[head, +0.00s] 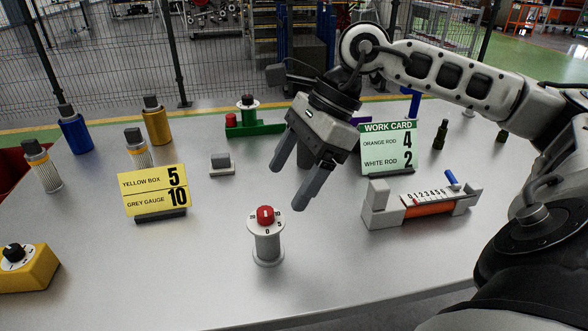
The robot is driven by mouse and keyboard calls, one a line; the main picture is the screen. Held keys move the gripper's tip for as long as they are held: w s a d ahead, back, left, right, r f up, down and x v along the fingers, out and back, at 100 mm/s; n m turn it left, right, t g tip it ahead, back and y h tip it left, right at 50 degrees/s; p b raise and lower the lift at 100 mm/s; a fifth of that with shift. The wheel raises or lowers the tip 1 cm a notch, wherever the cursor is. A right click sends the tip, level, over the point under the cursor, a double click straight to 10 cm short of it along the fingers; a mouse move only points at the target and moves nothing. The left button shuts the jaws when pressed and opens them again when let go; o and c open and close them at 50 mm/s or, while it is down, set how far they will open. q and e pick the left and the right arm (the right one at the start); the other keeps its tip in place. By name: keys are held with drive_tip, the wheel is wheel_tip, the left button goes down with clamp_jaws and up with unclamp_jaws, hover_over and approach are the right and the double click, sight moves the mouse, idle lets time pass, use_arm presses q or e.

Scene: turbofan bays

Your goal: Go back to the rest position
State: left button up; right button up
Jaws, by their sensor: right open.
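My right gripper (296,178) is open and empty. It hangs above the table, its two grey fingers pointing down and to the left. A grey gauge (267,242) with a red knob stands upright below and to the left of the fingertips, apart from them. My right arm comes in from the right side and arches over the back of the table. My left gripper does not show.
A yellow card (154,191) and a green work card (389,149) stand on the table (190,270). An orange rod gauge (428,208) lies at the right, a yellow box (27,268) at the left. Several cylinders stand at the back left.

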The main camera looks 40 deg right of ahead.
drive_tip(key=shift+s+d+r, duration=0.1)
drive_tip(key=shift+d+r, duration=0.05)
drive_tip(key=shift+r, duration=0.1)
idle(0.4)
